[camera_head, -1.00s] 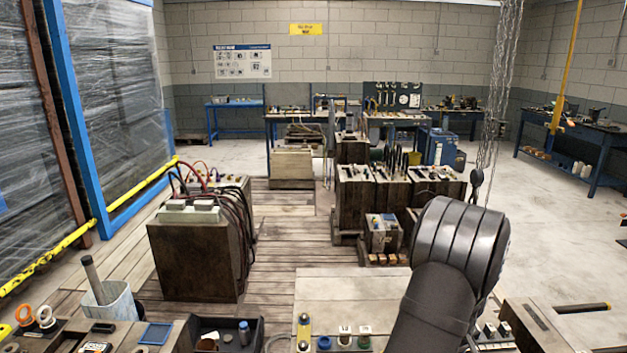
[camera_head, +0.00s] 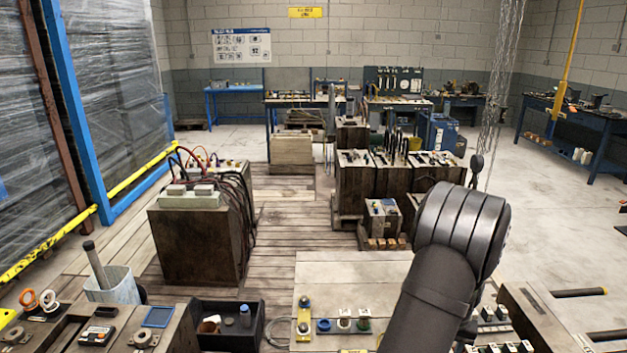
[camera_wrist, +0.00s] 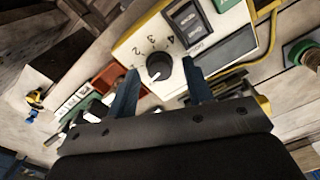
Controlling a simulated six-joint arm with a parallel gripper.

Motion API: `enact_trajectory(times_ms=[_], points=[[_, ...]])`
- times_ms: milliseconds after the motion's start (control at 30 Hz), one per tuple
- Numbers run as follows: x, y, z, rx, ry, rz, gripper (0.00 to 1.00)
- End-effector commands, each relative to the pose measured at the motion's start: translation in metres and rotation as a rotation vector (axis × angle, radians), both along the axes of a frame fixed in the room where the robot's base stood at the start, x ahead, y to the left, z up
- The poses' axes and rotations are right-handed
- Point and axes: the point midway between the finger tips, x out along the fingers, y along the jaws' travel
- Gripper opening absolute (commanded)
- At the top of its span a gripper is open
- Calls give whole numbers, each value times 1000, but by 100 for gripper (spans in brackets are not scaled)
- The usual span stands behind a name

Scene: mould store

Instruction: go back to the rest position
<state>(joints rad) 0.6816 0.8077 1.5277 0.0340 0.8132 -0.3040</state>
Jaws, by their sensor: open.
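My gripper (camera_wrist: 160,88) shows in the wrist view with its two blue fingers spread and nothing held between them. In the picture the fingers lie on either side of a black dial knob (camera_wrist: 160,66) on a cream control box (camera_wrist: 140,42) marked with numbers; I cannot tell how far they are from it. In the head view my dark arm rises at the lower right, and my gripper cannot be made out there.
A pale work board (camera_head: 325,275) carries several small coloured parts. A black bin (camera_head: 232,335) and a light bucket (camera_head: 115,285) stand left. A dark cabinet with cables (camera_head: 195,245) and wooden-sided units (camera_head: 352,190) stand behind.

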Motion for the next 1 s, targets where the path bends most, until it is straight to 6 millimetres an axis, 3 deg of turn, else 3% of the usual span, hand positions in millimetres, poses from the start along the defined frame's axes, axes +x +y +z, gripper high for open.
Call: enact_trajectory(times_ms=[1000], points=[[-1,0,0,0,-1,-763,47]])
